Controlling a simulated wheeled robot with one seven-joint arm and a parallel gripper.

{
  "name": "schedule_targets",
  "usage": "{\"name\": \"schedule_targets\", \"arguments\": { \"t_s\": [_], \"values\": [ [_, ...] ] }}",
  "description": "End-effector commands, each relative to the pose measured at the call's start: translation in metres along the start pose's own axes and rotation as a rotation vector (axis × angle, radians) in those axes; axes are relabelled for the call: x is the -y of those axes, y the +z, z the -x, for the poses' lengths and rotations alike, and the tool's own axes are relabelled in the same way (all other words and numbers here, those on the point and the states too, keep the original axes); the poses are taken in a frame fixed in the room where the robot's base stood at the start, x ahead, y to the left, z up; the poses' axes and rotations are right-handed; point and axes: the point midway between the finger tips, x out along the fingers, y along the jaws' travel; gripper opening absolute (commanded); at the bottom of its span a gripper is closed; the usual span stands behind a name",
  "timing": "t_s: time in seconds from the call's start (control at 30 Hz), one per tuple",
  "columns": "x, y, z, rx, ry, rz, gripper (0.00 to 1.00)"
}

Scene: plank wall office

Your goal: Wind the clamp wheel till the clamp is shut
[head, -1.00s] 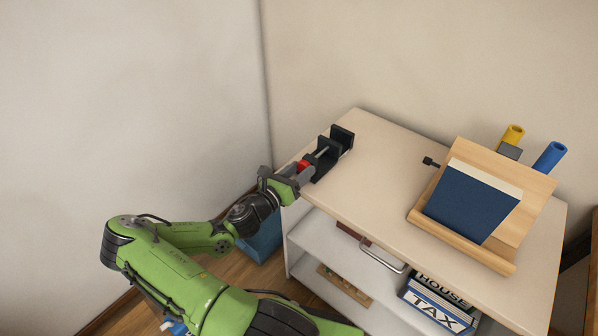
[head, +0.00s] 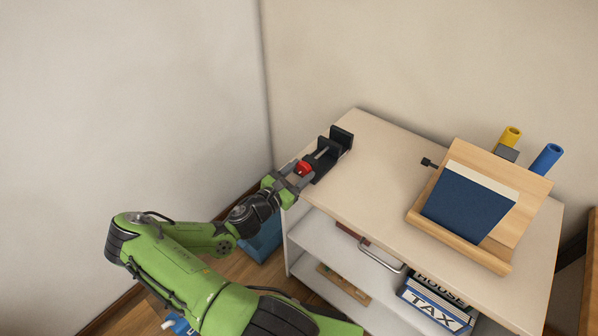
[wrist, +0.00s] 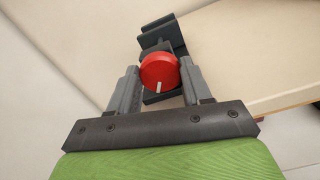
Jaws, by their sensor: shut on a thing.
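The clamp (head: 341,141) is dark and stands at the left end of the cabinet top; it also shows in the wrist view (wrist: 162,34). Its red wheel (head: 303,168) faces my gripper. In the wrist view the red wheel (wrist: 160,72) carries a white mark near its lower edge. My gripper (head: 292,176) reaches the wheel from the left front. In the wrist view my gripper (wrist: 160,82) has its two grey fingers on either side of the wheel, shut on it. In the head view a gap shows between the clamp's jaws.
A wooden stand (head: 462,252) with a dark blue book (head: 470,203) is at the right of the cabinet top (head: 375,165). A yellow tube (head: 511,136) and a blue tube (head: 547,159) stand behind it. Walls are close behind and left. Binders (head: 437,302) sit on a lower shelf.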

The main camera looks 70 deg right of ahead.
Motion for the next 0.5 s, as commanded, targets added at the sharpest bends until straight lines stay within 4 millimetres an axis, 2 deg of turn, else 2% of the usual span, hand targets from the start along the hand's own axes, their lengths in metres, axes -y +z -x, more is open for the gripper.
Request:
{"name": "schedule_targets", "arguments": {
  "t_s": [0.2, 0.5],
  "values": [
    [0.0006, -0.0007, 0.0002, -0.002, -0.001, -0.108, 0.18],
    [0.0007, -0.0009, 0.0003, -0.002, -0.001, -0.168, 0.18]
  ]
}}
